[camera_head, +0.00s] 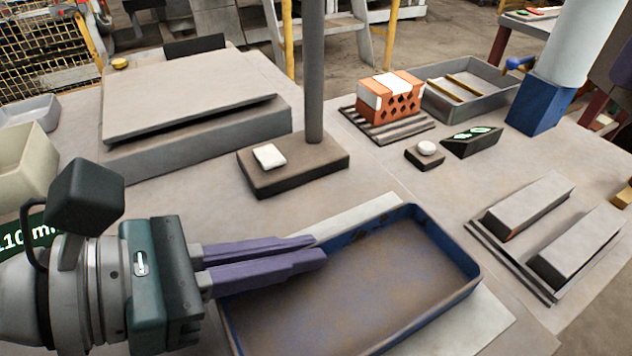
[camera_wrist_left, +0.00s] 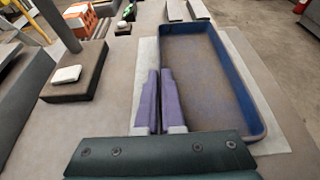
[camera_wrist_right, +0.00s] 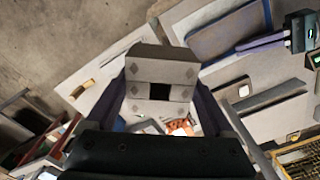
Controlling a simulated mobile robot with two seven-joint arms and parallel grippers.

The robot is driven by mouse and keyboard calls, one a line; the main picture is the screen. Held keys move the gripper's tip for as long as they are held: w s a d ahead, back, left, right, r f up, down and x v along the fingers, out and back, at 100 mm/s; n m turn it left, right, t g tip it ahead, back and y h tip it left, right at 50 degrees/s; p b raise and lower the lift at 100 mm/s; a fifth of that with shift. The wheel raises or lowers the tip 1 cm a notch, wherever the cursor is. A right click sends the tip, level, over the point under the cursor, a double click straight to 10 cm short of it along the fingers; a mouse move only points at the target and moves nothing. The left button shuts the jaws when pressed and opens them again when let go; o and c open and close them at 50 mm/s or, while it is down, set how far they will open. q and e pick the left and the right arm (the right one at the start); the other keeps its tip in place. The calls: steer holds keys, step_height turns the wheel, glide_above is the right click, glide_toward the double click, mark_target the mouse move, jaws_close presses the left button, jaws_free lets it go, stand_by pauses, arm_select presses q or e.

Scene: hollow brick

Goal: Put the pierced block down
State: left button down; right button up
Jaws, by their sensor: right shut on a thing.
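The pierced block (camera_wrist_right: 160,72) is grey, with a square dark hole and diamond marks on its face. It shows only in the right wrist view. My right gripper (camera_wrist_right: 160,95) is shut on it, one purple finger at each side. Neither that gripper nor the block is in the head view. I cannot tell how high the block is held. My left gripper (camera_head: 318,250) is empty, its purple fingers together, over the near left edge of a blue tray (camera_head: 462,246). The same fingers show side by side in the left wrist view (camera_wrist_left: 160,75).
An orange brick with diamond holes (camera_head: 405,103) sits on a slatted rack (camera_head: 372,127). A grey post (camera_head: 314,70) rises from a dark base (camera_head: 318,160). Two grey bars (camera_head: 530,205) lie at right. A grey tray (camera_head: 490,88) stands at the back. The blue tray's floor is empty.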

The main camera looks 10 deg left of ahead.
steer(key=s+a+f+n, duration=0.1)
steer(key=a+f+n, duration=0.6)
steer(key=a, duration=0.5)
glide_above(398, 272)
step_height(398, 272, down, 5)
steer(key=shift+f, duration=2.3)
steer(key=o, duration=1.4)
steer(key=shift+f, duration=0.15)
steer(key=shift+o, duration=0.2)
arm_select(q)
steer(key=c, duration=1)
jaws_free()
arm_select(e)
step_height(398, 272, up, 12)
